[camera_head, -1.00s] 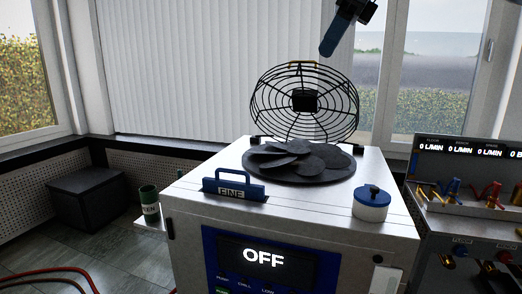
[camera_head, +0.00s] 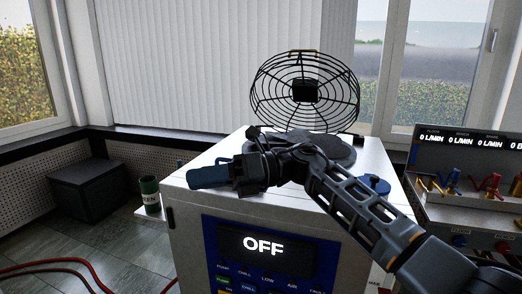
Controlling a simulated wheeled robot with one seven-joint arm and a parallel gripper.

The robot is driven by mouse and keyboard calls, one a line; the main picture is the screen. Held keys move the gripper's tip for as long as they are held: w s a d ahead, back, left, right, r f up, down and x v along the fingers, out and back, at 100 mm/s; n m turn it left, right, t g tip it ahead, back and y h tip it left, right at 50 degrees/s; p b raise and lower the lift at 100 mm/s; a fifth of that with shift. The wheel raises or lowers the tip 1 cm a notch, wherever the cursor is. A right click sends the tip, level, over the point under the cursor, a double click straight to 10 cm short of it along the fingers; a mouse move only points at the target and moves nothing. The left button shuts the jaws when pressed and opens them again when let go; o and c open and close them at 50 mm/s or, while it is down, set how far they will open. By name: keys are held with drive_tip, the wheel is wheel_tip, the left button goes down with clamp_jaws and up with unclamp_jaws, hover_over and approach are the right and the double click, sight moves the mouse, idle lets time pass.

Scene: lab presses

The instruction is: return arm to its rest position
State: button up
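My arm now crosses the picture from the lower right to the white machine (camera_head: 190,222), in front of its top. My gripper (camera_head: 207,177), at the dark blue left end of the arm, points left over the machine's front left edge. I cannot see separate fingertips, so whether it is open or shut is unclear. Nothing is seen hanging from it. The arm hides the blue FINE plate and part of the dark round disc (camera_head: 330,148) on the machine top.
A black wire cage lid (camera_head: 305,90) stands open behind the disc. A blue-lidded pot (camera_head: 375,184) is partly behind my arm. The machine's display (camera_head: 263,245) reads OFF. A flow panel (camera_head: 465,143) stands at the right. A green can (camera_head: 149,194) stands left of the machine.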

drive_tip(key=s+f+m+t+y, duration=0.55)
drive_tip(key=s+m+y, duration=0.25)
drive_tip(key=s+m, duration=0.2)
drive_tip(key=s+d+f+m+t+h, duration=0.5)
drive_tip(key=s+d+m+t+h, duration=0.25)
drive_tip(key=m+t, duration=0.5)
drive_tip(key=s+d+f+m+t+h, duration=0.6)
drive_tip(key=m+t+h, duration=0.25)
drive_tip(key=m, duration=0.65)
drive_tip(key=s+d+f+m+g+h, duration=0.1)
drive_tip(key=s+d+m+g+h, duration=0.2)
drive_tip(key=s+d+m, duration=0.3)
drive_tip(key=s+d+f+m+g+h+b, duration=0.1)
drive_tip(key=s+d+m+g+h, duration=0.2)
drive_tip(key=s+d, duration=0.9)
drive_tip(key=s+m+h, duration=0.3)
drive_tip(key=s, duration=0.4)
drive_tip(key=shift+d+f+g, duration=0.3)
drive_tip(key=shift+f+g, duration=0.05)
